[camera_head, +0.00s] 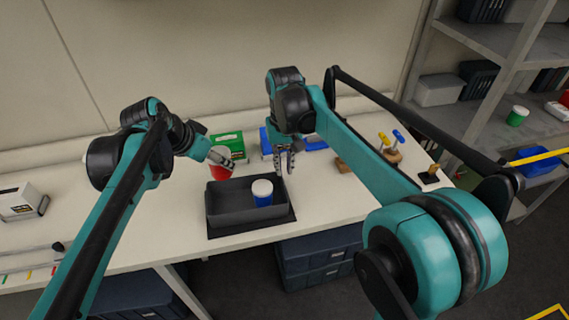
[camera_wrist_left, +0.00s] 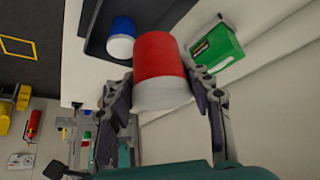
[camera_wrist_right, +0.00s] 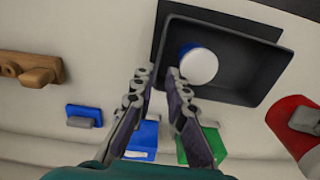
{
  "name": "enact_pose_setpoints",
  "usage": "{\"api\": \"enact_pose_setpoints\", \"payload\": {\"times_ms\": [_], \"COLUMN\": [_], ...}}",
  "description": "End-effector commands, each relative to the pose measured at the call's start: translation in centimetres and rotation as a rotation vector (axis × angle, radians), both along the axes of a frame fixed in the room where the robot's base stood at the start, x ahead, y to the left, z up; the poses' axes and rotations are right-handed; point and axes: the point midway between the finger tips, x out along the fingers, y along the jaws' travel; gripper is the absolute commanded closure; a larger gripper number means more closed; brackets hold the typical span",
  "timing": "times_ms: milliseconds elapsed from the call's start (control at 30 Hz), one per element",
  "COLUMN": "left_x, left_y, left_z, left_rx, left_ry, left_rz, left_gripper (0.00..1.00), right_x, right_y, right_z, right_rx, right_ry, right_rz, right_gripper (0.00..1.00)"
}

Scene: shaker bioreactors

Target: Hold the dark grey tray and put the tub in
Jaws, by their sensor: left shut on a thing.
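The dark grey tray (camera_head: 228,217) sits on a dark mat on the bench. It holds a blue tub with a white lid (camera_head: 263,198), standing toward its right side. My left gripper (camera_head: 222,160) is shut on a red tub (camera_head: 220,172) with a white lid, behind the tray's far left part. The red tub (camera_wrist_left: 160,58) fills the space between the fingers in the left wrist view. My right gripper (camera_head: 286,165) points down near the tray's far right corner. Its fingers (camera_wrist_right: 158,75) are apart at the tray's edge; I cannot tell whether they straddle the wall.
A green box (camera_head: 228,143) stands behind the red tub. Blue items (camera_head: 266,144) and wooden holders (camera_head: 392,156) are further right. A white box (camera_head: 18,203) is at far left. Shelves (camera_head: 500,60) stand at right.

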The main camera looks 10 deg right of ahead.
Motion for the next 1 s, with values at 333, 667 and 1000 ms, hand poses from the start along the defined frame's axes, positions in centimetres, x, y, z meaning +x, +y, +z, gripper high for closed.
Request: {"api": "enact_pose_setpoints", "payload": {"times_ms": [333, 667, 1000], "left_x": [0.0, 0.0, 0.0], "left_y": [0.0, 0.0, 0.0], "left_z": [0.0, 0.0, 0.0], "left_rx": [0.0, 0.0, 0.0], "left_ry": [0.0, 0.0, 0.0], "left_rz": [0.0, 0.0, 0.0], "left_gripper": [0.81, 0.81, 0.81], "right_x": [0.0, 0.0, -0.1], "right_y": [0.0, 0.0, 0.0], "right_z": [-6.0, -10.8, -11.5], "right_rx": [0.0, 0.0, 0.0], "right_ry": [-0.001, -0.001, -0.001], "right_rz": [0.0, 0.0, 0.0], "right_gripper": [0.86, 0.86, 0.86]}}
